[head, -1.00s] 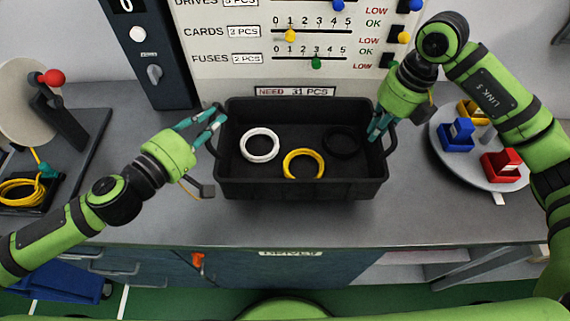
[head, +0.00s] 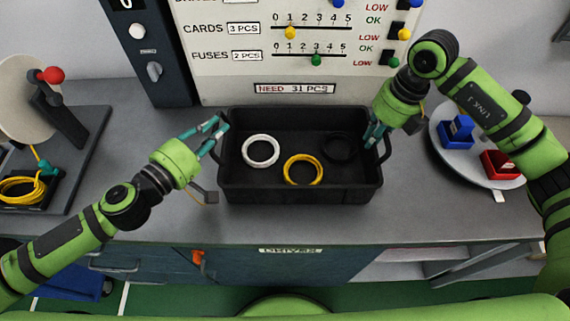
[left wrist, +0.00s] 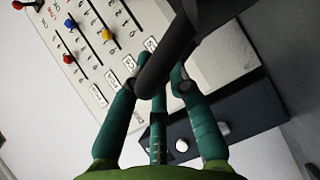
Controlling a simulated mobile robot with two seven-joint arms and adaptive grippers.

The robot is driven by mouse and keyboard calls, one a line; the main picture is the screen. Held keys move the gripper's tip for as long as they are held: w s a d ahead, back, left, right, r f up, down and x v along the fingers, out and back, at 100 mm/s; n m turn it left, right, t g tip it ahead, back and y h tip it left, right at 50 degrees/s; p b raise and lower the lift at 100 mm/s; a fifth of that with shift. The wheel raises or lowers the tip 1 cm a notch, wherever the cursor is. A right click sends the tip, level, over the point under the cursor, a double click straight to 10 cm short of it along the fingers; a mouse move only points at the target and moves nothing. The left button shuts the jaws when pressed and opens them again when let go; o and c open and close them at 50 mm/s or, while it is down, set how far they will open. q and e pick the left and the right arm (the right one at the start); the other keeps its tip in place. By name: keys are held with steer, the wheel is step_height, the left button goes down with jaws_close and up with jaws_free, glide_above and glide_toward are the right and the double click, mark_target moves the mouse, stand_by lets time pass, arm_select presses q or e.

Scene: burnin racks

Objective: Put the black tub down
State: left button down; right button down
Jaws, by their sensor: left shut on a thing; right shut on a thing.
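The black tub (head: 300,192) is level at the middle of the grey counter, in front of the panel. It holds a white ring (head: 261,150), a yellow ring (head: 302,169) and a black ring (head: 337,147). My left gripper (head: 218,128) is shut on the tub's left handle; the dark handle bar (left wrist: 163,62) shows between the fingers in the left wrist view. My right gripper (head: 374,136) is shut on the right handle, partly hidden by its own wrist. I cannot tell whether the tub's underside touches the counter.
The panel (head: 240,70) with sliders stands behind the tub. On the right, a round grey tray (head: 443,126) carries a blue piece (head: 457,132) and a red piece (head: 502,164). On the left, a dark base (head: 85,140) holds a disc and a yellow coil (head: 22,189). Counter in front is clear.

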arm_select(q)
steer(key=shift+w+a+f, duration=0.1)
steer(key=shift+a+f, duration=0.05)
steer(key=shift+f, duration=0.1)
arm_select(e)
steer(key=shift+d+f, duration=0.1)
steer(key=shift+f, duration=0.1)
arm_select(q)
steer(key=c, duration=1.2)
jaws_free()
arm_select(e)
steer(key=c, duration=1.3)
jaws_free()
arm_select(q)
steer(key=o, duration=0.8)
steer(key=shift+s, duration=0.2)
